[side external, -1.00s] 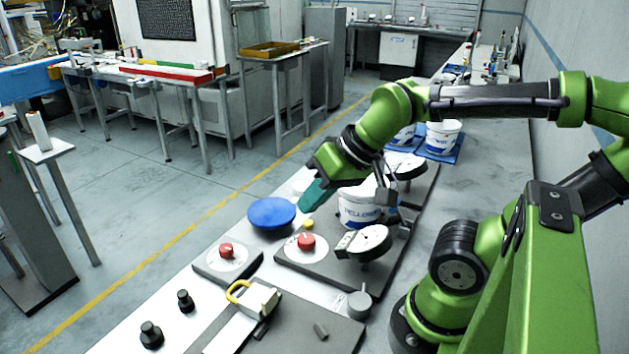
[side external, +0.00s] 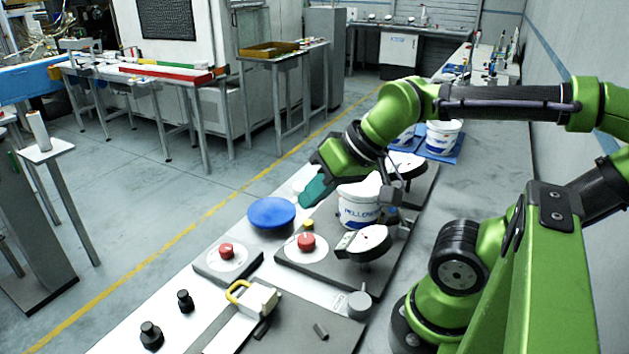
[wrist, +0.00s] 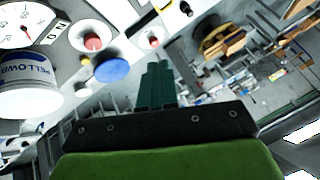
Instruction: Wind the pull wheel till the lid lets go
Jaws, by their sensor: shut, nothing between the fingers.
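My gripper (side external: 304,203) has teal fingers, shut and empty, held above the bench beside a blue round disc (side external: 271,212). In the wrist view the fingers (wrist: 156,72) point up the picture, with the blue disc (wrist: 112,70) to their left. A white bucket (side external: 358,207) with blue print stands upright behind the plate, right of the gripper, its top partly hidden by my wrist. A dial-faced disc (side external: 369,239) stands in front of it. I cannot tell which part is the pull wheel or the lid.
Red push buttons (side external: 306,242) and (side external: 226,251) sit on white discs near the gripper. A grey knob (side external: 360,303), a yellow-handled block (side external: 255,298) and black knobs (side external: 151,335) lie nearer. Another bucket (side external: 443,137) stands farther back.

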